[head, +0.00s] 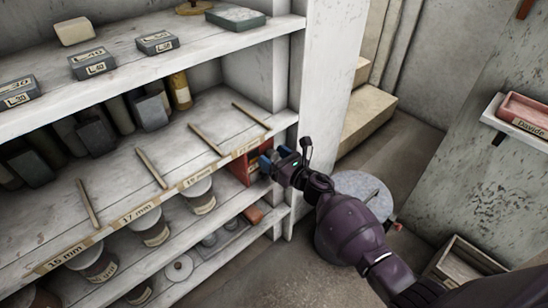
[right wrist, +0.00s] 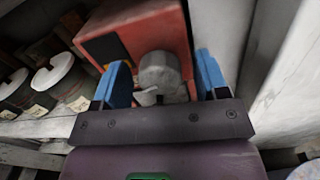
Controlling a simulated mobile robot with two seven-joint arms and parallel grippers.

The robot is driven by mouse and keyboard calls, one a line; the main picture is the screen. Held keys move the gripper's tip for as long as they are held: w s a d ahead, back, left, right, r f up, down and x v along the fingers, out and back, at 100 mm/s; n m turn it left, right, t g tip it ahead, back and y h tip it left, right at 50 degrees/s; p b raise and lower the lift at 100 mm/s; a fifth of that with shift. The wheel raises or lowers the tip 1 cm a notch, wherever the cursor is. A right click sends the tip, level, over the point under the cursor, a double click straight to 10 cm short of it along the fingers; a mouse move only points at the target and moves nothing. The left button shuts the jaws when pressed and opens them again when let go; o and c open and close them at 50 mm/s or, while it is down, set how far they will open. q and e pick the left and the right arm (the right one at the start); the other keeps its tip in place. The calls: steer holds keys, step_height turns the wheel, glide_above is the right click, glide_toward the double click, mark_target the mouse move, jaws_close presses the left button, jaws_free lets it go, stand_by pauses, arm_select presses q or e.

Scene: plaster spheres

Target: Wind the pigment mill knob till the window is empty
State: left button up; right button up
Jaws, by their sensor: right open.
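In the right wrist view the mill (right wrist: 160,30) fills the upper middle. A round grey knob (right wrist: 158,70) sticks out of its front, with a small pale lever-like part below it. A dark panel (right wrist: 103,48) with a yellow strip, perhaps the window, is left of the knob; its contents are unclear. My right gripper (head: 272,160) is open, its blue fingers on either side of the knob, apparently apart from it. My left gripper is not in view.
The white shelf post (head: 312,130) stands close to the right of the mill. Thin wooden sticks (head: 151,168) lie on the middle shelf. Lidded jars (head: 198,194) stand below, left of the mill. A round grey tabletop (head: 362,186) is behind my right arm.

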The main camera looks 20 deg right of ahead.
steer(key=shift+c, duration=0.3)
steer(key=c, duration=0.9)
steer(key=shift+o, duration=0.2)
steer(key=shift+m, duration=0.4)
